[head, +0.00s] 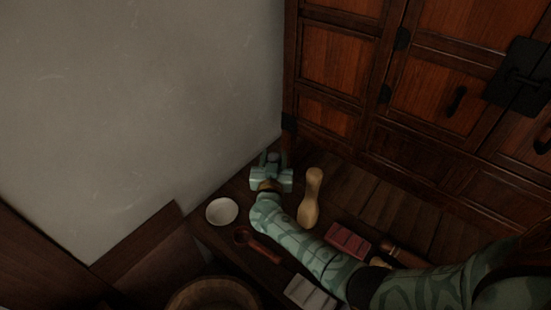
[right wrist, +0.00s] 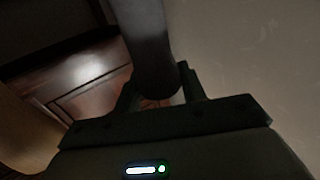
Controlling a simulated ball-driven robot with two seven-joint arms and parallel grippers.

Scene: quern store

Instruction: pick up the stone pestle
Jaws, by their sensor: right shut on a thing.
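The stone pestle (right wrist: 150,40) is a dark grey, rounded shaft in the right wrist view, running up from between the fingers past the top edge. My right gripper (right wrist: 158,92) is shut on it, one finger on each side. In the head view my right gripper (head: 271,160) is at the far end of the shelf, close to the wall corner. There the gripper and wrist hide most of the pestle. I cannot tell whether it touches the shelf. My left gripper is not in view.
A tan gourd-shaped thing (head: 311,198) stands just right of my right gripper. A white bowl (head: 222,211), a red-brown ladle (head: 262,248), a red block (head: 348,241) and a pale slab (head: 310,296) lie nearby. A wooden tub (head: 180,300) is in front; a cabinet (head: 345,55) stands behind.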

